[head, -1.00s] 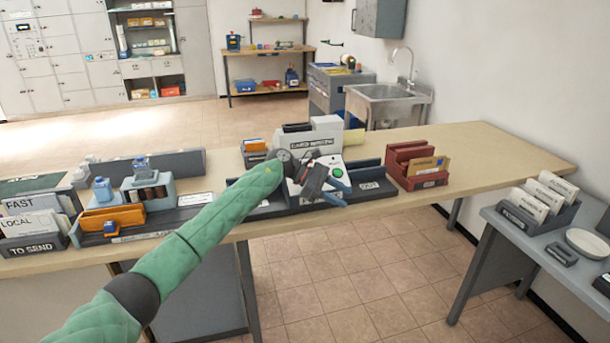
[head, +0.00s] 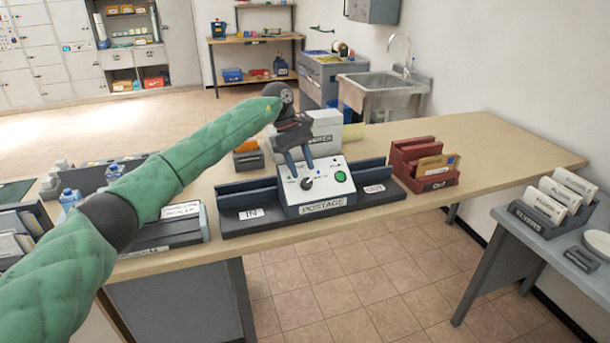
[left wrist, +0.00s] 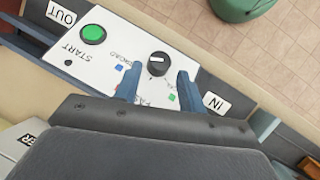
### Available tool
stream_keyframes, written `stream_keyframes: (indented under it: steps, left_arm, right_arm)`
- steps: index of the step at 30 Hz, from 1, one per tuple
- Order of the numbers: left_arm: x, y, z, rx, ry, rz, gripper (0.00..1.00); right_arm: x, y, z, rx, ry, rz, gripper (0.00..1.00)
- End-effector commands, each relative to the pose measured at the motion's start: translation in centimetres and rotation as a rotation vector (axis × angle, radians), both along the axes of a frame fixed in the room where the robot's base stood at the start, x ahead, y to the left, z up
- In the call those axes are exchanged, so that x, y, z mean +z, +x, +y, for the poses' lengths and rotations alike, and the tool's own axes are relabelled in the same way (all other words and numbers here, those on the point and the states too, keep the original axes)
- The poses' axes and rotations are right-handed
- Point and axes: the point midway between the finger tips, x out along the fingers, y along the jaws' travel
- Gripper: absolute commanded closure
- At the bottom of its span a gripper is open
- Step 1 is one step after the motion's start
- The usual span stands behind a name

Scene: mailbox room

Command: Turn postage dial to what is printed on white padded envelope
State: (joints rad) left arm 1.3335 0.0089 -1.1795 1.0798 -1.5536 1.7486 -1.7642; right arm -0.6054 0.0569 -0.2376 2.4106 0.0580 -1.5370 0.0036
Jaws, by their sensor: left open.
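The postage machine (head: 322,210) stands at the front of the long table, with a white sloped panel. Its black dial (head: 306,183) is at the left of the panel and a green button (head: 341,177) at the right. My left gripper (head: 303,170) is open and points down at the dial. In the left wrist view the dial (left wrist: 158,64) shows between the two blue fingertips (left wrist: 158,72), with a gap on both sides. Its white mark shows; the small labels around it are partly hidden by the fingers. I cannot make out a white padded envelope. My right gripper is out of view.
A red rack (head: 404,166) with tan envelopes stands right of the machine. A white box (head: 325,130) is behind it. A grey tray (head: 160,238) lies to the left. White envelopes (head: 556,200) stand in a rack on the right side table. The table's right end is clear.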

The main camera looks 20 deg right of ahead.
Motion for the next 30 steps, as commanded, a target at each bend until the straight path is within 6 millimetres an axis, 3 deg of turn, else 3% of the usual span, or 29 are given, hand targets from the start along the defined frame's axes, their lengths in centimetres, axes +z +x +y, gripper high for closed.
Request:
stream_keyframes:
  steps: [9, 20, 25, 30]
  left_arm:
    - [-3.3, -1.2, -0.9, 0.0, -0.001, 0.001, 0.6]
    - [-3.9, -1.4, -1.1, 0.001, -0.001, 0.0, 0.6]
    - [-3.9, -1.4, -1.1, 0.001, -0.002, -0.001, 0.89]
    - [-4.0, -1.4, -1.0, 0.003, -0.003, 0.0, 0.91]
  right_arm:
    - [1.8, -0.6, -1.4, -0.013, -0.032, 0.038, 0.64]
    - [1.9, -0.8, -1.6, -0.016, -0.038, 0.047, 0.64]
    - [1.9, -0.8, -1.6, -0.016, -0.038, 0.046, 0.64]
    - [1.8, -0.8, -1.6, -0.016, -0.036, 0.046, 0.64]
